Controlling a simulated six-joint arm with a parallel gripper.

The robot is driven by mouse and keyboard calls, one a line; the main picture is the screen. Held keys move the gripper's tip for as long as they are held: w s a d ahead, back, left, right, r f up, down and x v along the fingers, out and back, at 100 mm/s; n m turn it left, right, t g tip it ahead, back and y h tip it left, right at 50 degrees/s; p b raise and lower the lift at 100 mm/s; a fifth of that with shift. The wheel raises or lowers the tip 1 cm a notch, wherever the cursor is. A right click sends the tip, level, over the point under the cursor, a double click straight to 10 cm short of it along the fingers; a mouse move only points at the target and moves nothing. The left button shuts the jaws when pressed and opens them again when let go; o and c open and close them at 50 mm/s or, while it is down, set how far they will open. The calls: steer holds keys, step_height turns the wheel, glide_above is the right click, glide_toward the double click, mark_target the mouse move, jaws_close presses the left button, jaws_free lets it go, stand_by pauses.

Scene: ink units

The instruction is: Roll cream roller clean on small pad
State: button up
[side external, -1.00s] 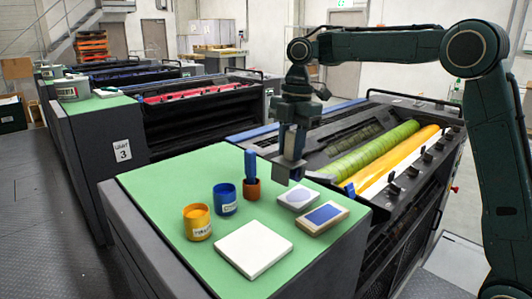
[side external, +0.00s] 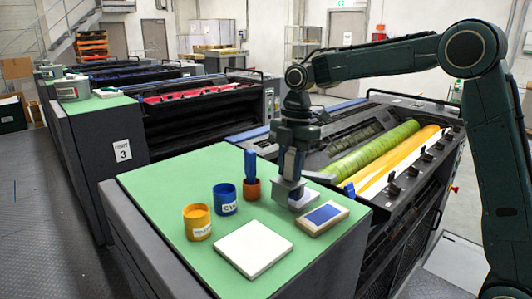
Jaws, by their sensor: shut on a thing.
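My gripper (side external: 291,172) points down over the back right of the green bench top (side external: 168,180). It is shut on the cream roller, low at its tip; the roller is mostly hidden and its colour is hard to make out. A larger white pad (side external: 253,249) lies in front, bare.
A blue-topped block (side external: 323,216) lies just right of the gripper. A brown pot (side external: 251,190) with a blue-handled tool (side external: 250,163), a blue tin (side external: 225,200) and a yellow tin (side external: 197,222) stand left. The press with green and yellow rollers (side external: 375,150) is behind right.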

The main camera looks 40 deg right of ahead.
steer(key=shift+f, duration=0.6)
stand_by(0.9)
steer(key=shift+d, duration=0.2)
steer(key=shift+w+d, duration=0.1)
steer(key=shift+d, duration=2.2)
steer(key=shift+w+d+f, duration=0.1)
steer(key=shift+d+f, duration=0.05)
steer(key=shift+d, duration=0.85)
steer(key=shift+a, duration=1.75)
